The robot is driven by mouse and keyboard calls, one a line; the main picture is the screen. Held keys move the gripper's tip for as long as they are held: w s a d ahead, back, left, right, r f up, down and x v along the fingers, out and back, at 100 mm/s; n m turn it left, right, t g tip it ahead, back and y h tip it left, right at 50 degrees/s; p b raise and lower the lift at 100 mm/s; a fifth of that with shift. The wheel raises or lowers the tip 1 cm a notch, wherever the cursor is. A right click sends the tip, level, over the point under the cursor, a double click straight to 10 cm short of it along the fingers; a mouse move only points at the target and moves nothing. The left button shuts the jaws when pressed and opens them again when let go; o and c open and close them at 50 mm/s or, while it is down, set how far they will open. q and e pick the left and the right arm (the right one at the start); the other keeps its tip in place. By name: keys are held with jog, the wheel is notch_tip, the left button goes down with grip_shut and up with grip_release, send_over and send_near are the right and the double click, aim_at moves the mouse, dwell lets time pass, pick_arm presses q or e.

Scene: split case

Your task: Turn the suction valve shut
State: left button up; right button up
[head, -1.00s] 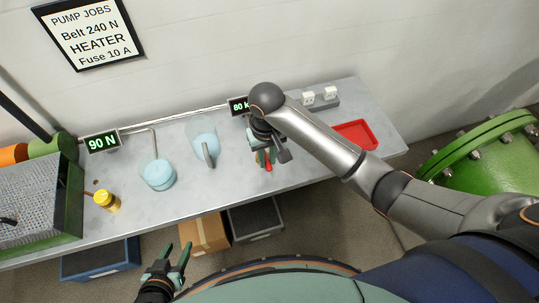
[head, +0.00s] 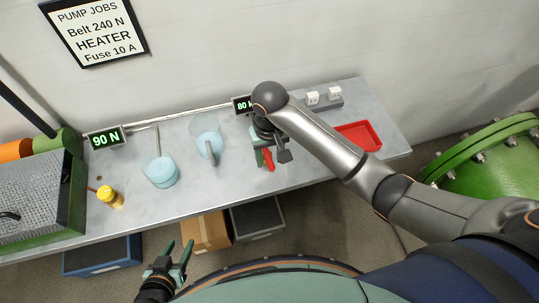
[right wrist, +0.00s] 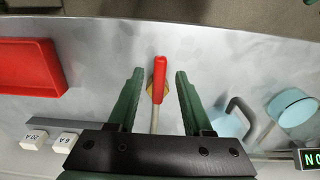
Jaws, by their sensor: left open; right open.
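The suction valve shows in the right wrist view as a red lever handle (right wrist: 159,72) on a brass body, with a pale pipe running from it. In the head view its red handle (head: 269,161) shows just beside my right gripper (head: 262,157), whose arm partly hides the valve. My right gripper, also in the right wrist view (right wrist: 159,75), is open, with its green fingers on either side of the handle. Gaps show between fingers and handle; the height difference is unclear. My left gripper (head: 174,254) is open and empty, in front of the bench.
The grey bench (head: 225,183) carries a red tray (head: 358,136), white blocks (head: 323,97), light-blue pump parts (head: 161,171), a yellow-topped part (head: 107,194) and a "90 N" display (head: 105,138). A partly hidden display (head: 242,104) starts "80". A green flanged body (head: 490,155) stands right.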

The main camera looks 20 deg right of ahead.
aim_at(270, 161)
notch_tip(270, 161, up, 12)
jog(key=shift+r, duration=0.25)
dwell(0.6)
dwell(0.4)
jog(key=s+a+f+n+t+y, duration=0.2)
jog(key=s+f+y, duration=0.2)
jog(key=s+f, duration=0.4)
jog(key=s+d+f+t+h, duration=0.2)
jog(key=s+d+f+h, duration=0.2)
jog(key=s+d, duration=0.75)
jog(key=w+a+f+t+y, duration=0.2)
jog(key=w+f+t, duration=0.3)
jog(key=f, duration=0.6)
jog(key=shift+w+a, duration=0.3)
jog(key=shift+a, duration=0.15)
jog(key=shift+a, duration=0.1)
